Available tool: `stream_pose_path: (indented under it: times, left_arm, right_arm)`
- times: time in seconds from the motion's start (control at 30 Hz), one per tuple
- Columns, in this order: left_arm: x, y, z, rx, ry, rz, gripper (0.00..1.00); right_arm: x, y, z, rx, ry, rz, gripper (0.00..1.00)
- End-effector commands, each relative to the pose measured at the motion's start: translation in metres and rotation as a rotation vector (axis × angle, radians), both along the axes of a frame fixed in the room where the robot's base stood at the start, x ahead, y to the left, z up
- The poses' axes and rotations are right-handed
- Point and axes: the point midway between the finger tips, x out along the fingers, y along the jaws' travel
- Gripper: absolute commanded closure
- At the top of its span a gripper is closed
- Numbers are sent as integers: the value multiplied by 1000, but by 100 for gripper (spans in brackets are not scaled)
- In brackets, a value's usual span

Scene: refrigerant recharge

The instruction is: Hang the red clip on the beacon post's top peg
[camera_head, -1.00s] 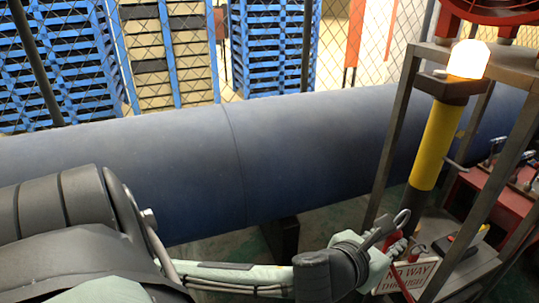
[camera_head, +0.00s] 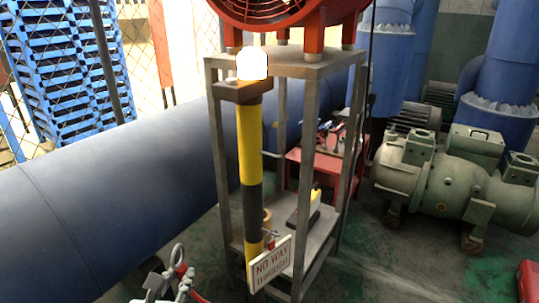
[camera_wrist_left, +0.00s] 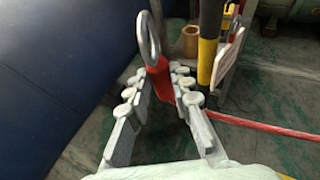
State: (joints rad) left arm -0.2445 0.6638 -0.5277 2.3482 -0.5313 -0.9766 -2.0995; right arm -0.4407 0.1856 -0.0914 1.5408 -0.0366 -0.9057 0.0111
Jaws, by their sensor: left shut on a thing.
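The red clip (camera_wrist_left: 158,80) has a metal hook loop (camera_wrist_left: 148,40) at its top and sits between the fingers of my left gripper (camera_wrist_left: 160,92), which is shut on it. In the head view my left gripper (camera_head: 172,285) is at the bottom edge, with the clip (camera_head: 181,268) upright in it. The beacon post (camera_head: 250,160) is yellow and black with a lit white lamp on top, to the right of and beyond the gripper. The clip is apart from the post. I cannot make out the top peg clearly. My right gripper is out of view.
A white sign (camera_head: 270,265) hangs low by the post. A metal stand (camera_head: 318,65) carries a red fan (camera_head: 290,10). A large blue pipe (camera_head: 110,200) runs along the left. A red line (camera_wrist_left: 265,127) runs rightward from near the clip. Green machinery (camera_head: 445,180) stands at right.

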Motion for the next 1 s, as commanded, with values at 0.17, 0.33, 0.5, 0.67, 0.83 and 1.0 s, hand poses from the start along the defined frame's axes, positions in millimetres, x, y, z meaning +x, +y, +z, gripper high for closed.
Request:
stream_pose_path:
  times: [0.17,0.33,0.5,0.67,0.83,1.0]
  left_arm:
    - [0,0,1,1,-1,1,100]
    - [8,-7,2,-8,-3,-3,100]
    - [39,-43,14,-41,-5,-32,100]
    - [77,-103,40,-86,3,-105,100]
    - [105,-171,78,-131,23,-216,100]
    - [117,-227,113,-166,46,-318,100]
  right_arm:
    - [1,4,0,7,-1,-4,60]
    - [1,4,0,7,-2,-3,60]
    - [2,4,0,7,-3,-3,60]
    - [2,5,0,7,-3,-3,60]
    - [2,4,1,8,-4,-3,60]
    - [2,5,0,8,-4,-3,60]
